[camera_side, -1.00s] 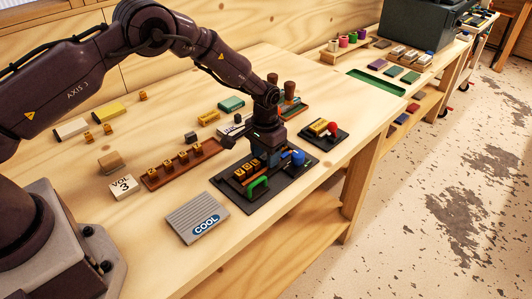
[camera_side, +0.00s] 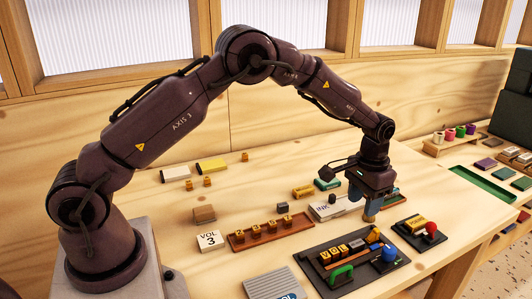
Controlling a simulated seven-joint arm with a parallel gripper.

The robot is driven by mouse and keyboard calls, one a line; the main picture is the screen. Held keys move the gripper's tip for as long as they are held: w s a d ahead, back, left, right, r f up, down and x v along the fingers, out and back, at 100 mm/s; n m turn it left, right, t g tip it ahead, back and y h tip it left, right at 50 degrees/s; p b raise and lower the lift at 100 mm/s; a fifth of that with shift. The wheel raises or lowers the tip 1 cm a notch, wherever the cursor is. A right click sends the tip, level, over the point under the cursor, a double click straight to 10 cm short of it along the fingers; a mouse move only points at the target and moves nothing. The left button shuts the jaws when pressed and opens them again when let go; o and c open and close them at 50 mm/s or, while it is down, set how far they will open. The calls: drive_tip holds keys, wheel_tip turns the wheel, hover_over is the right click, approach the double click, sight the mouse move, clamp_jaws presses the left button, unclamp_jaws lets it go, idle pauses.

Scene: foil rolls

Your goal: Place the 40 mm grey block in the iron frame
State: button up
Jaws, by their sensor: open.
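The iron frame (camera_side: 314,264) is a dark plate at the front right of the bench. It holds yellow letter blocks reading V, O, L (camera_side: 340,250), a green handle (camera_side: 341,275) and a blue knob (camera_side: 389,254). My gripper (camera_side: 370,218) is open and points down over the back right part of the frame, beside an orange piece (camera_side: 374,235). Its fingers overlap in this view, so the gap between them is hidden.
A brown tray (camera_side: 236,245) with several letter blocks lies left of the frame. A plate with a red knob (camera_side: 431,228) is at right.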

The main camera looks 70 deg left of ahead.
drive_tip(key=s+a+r+t, duration=0.1)
drive_tip(key=s+r, duration=0.5)
drive_tip(key=r, duration=0.3)
drive_tip(key=s+a+r+t, duration=0.1)
drive_tip(key=s+r+t, duration=0.1)
drive_tip(key=s+r, duration=0.6)
drive_tip(key=s+r+t, duration=0.1)
drive_tip(key=s+r, duration=0.1)
drive_tip(key=s, duration=0.6)
drive_tip(key=s+r+t, duration=0.1)
drive_tip(key=s+r, duration=0.1)
drive_tip(key=s, duration=0.7)
drive_tip(key=shift+a+t, duration=0.3)
